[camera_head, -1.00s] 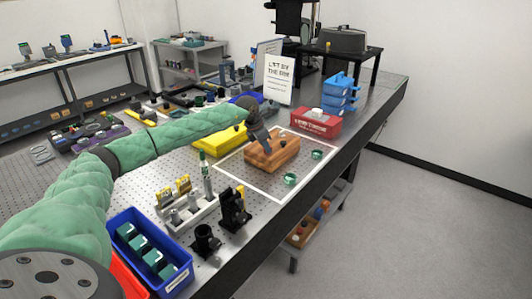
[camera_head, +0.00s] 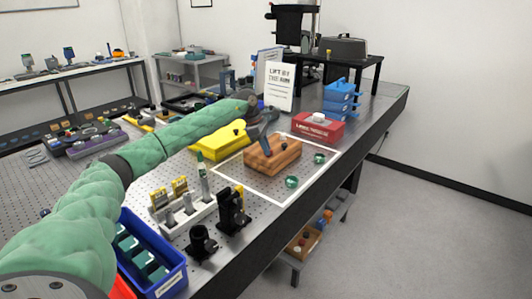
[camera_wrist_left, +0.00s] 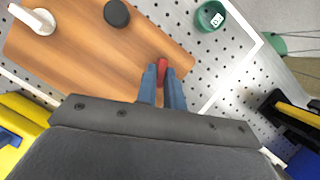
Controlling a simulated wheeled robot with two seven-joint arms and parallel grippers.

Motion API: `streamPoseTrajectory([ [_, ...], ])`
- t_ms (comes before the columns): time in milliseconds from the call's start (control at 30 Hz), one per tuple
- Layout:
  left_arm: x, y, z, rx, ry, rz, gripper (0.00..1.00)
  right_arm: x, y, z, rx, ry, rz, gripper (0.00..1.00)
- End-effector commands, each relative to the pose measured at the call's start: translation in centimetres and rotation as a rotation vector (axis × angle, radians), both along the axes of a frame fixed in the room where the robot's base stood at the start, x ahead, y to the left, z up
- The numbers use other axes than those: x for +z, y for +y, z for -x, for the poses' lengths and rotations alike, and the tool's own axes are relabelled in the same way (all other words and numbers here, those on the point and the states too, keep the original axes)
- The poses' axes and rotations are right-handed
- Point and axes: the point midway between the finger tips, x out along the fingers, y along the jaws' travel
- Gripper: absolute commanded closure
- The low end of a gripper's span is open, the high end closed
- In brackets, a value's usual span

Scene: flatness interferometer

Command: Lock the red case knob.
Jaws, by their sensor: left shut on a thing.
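A wooden case (camera_head: 285,157) with brown grain lies inside a white outlined area on the perforated table. My left gripper (camera_head: 264,149) points down at its left end. In the left wrist view, the blue fingertips of the left gripper (camera_wrist_left: 161,79) are shut on a small red knob (camera_wrist_left: 162,67) near one end of the case (camera_wrist_left: 85,50). The fingers partly cover the knob, so its turn position is hard to tell. A black round knob (camera_wrist_left: 117,13) and a white handle-like part (camera_wrist_left: 35,19) are also on the case top. My right gripper is out of view.
Green round cups (camera_head: 291,182) stand beside the case. A yellow box (camera_head: 210,143) is to its left, a red labelled box (camera_head: 318,127) behind it. A white sign (camera_head: 279,86) stands behind. Black mounts (camera_head: 232,210) and a blue bin (camera_head: 172,284) are in front.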

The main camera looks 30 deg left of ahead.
Motion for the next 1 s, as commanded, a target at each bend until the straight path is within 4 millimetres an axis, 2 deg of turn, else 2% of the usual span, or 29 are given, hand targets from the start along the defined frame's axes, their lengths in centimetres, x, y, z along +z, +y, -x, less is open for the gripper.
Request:
streamPoseTrajectory([
  [267,-0.1,0.1,-0.2,-0.123,-0.001,0.0,1.0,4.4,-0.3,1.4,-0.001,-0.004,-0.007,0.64],
  [1000,0.0,0.1,-0.4,-0.395,0.0,-0.001,1.0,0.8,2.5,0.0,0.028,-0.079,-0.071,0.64],
])
